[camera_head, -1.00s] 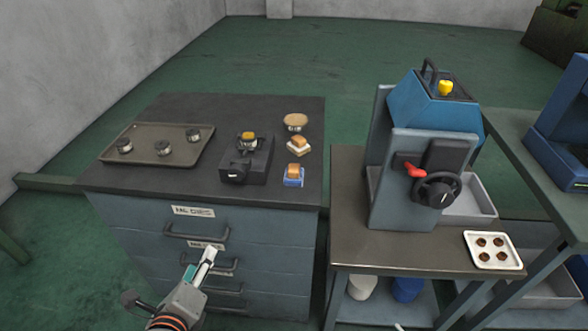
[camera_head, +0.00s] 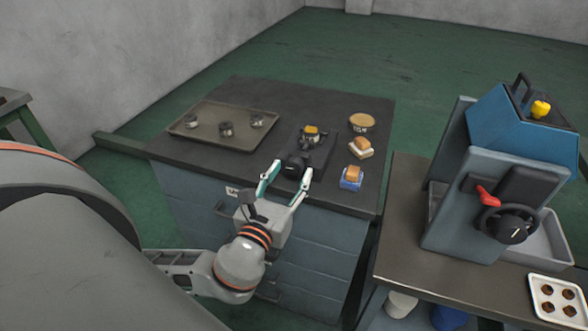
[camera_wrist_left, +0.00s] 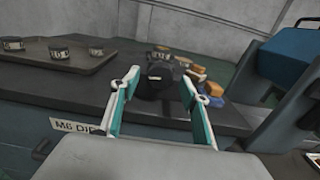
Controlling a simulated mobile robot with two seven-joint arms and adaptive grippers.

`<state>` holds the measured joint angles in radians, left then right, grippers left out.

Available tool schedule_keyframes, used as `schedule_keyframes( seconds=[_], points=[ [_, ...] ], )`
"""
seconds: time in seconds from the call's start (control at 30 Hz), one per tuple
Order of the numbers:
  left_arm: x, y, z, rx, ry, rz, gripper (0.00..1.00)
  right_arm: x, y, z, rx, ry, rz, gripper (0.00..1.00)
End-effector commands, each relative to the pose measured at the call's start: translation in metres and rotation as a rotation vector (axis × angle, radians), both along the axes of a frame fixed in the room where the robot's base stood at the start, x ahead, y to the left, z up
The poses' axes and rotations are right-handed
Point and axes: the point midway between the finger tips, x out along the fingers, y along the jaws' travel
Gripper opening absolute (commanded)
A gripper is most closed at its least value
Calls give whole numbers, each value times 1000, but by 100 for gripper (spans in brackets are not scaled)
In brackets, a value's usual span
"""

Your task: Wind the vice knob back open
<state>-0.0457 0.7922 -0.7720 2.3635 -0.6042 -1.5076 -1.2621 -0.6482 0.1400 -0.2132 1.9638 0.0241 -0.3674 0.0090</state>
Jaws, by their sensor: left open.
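The vice (camera_head: 316,150) is a dark block near the front right of the cabinet top, with a small yellow-topped piece (camera_head: 312,131) between its jaws. Its black knob (camera_head: 295,166) faces me at the front. My left gripper (camera_head: 287,174) is open, with one finger on each side of the knob. In the left wrist view the knob (camera_wrist_left: 160,78) sits between the two spread fingertips (camera_wrist_left: 160,84); I cannot tell whether they touch it. The knob hides most of the vice there. My right gripper is not in view.
A tray (camera_head: 203,141) with several round dies lies at the left of the cabinet top. A round piece (camera_head: 362,122) and two small blocks, one on a blue base (camera_head: 350,184), stand right of the vice. A blue machine with a handwheel (camera_head: 507,224) stands on the right bench.

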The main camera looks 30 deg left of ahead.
Motion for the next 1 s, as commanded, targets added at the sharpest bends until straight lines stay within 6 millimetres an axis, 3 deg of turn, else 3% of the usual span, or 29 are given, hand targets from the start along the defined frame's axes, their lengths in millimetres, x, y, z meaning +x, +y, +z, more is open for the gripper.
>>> schedule_keyframes(
  seconds=[0.2,0.47,0.63,1.0],
  points=[
    [17,4,0,-1,1,0,46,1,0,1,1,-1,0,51],
    [18,4,0,-2,1,0,46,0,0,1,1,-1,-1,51],
    [18,4,0,-2,1,0,7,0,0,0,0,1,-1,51],
    [18,5,0,-35,-5,2,7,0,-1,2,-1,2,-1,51]
  ],
)
